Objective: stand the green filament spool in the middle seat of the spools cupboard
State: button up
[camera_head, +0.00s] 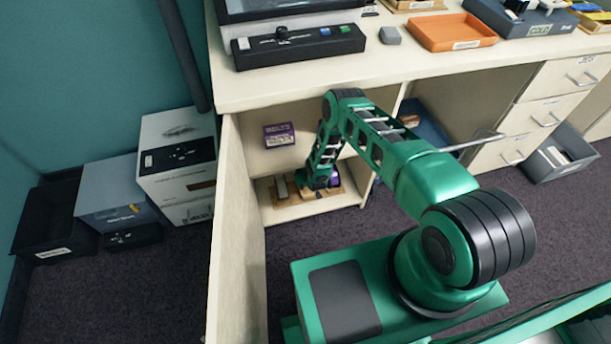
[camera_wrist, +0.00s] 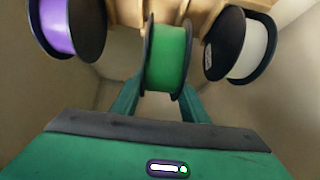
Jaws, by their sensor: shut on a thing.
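The green filament spool (camera_wrist: 168,58) is upright between the two fingers of my gripper (camera_wrist: 160,95), which is shut on it. It sits between a purple spool (camera_wrist: 62,25) at left and a white spool (camera_wrist: 242,46) at right in the wrist view. A wooden rack (camera_wrist: 125,12) lies just beyond the spools; whether the green spool rests on it is not clear. In the head view, my gripper (camera_head: 318,181) is inside the open cupboard (camera_head: 257,160), low over the wooden rack (camera_head: 325,206). The green spool is hidden there by my arm.
The cupboard's pale door (camera_head: 236,250) stands open at left. A blue bin (camera_head: 425,125) is to the right.

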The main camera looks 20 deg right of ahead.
jog(key=f, duration=0.1)
jog(key=d+f, duration=0.1)
jog(key=shift+d+f, duration=0.1)
jog(key=shift+f, duration=0.8)
jog(key=o, duration=1.3)
jog(key=shift+d, duration=0.1)
jog(key=shift+o, duration=0.2)
